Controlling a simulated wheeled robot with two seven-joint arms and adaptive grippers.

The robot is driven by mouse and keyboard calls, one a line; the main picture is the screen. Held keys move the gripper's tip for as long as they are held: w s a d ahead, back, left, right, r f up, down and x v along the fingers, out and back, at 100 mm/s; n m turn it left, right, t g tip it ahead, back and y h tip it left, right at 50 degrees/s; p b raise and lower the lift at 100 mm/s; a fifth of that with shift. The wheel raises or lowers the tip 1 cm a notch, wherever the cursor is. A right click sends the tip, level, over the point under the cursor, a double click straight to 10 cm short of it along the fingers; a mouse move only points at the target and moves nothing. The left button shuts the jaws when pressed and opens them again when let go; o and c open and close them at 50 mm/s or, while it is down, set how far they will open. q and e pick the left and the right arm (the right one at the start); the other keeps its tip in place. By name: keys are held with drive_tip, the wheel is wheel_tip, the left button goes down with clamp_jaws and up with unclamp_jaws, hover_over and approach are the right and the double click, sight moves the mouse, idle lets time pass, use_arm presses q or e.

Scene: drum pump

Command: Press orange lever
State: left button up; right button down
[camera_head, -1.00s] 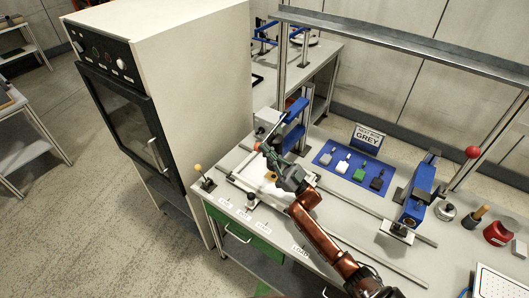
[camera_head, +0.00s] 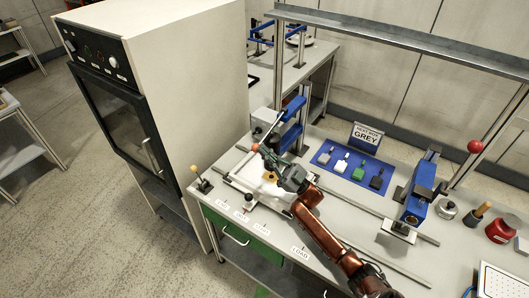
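A lever with an orange-red ball knob (camera_head: 255,147) sits at the blue-and-metal press (camera_head: 291,126) on the workbench. My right gripper (camera_head: 266,153), grey with dark fingers, reaches in from the lower right. Its fingertips are beside the knob, just to its right; I cannot tell whether they touch it. The fingers are too small and overlapped to show whether they are open or shut. A second, small lever with a yellow-orange knob (camera_head: 195,168) stands upright at the bench's left corner, apart from the gripper. My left gripper is not in view.
A blue mat (camera_head: 326,158) with several coloured blocks lies behind my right arm, below a sign reading GREY (camera_head: 367,136). A blue clamp device (camera_head: 419,196) stands to the right. A white oven cabinet (camera_head: 190,85) borders the bench on the left. A metal frame spans overhead.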

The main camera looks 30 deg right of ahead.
drive_tip(key=s+d+f, duration=0.2)
drive_tip(key=s+d, duration=0.7)
drive_tip(key=d, duration=0.1)
drive_tip(key=shift+s, duration=0.4)
drive_tip(key=shift+w+r, duration=0.1)
idle(0.3)
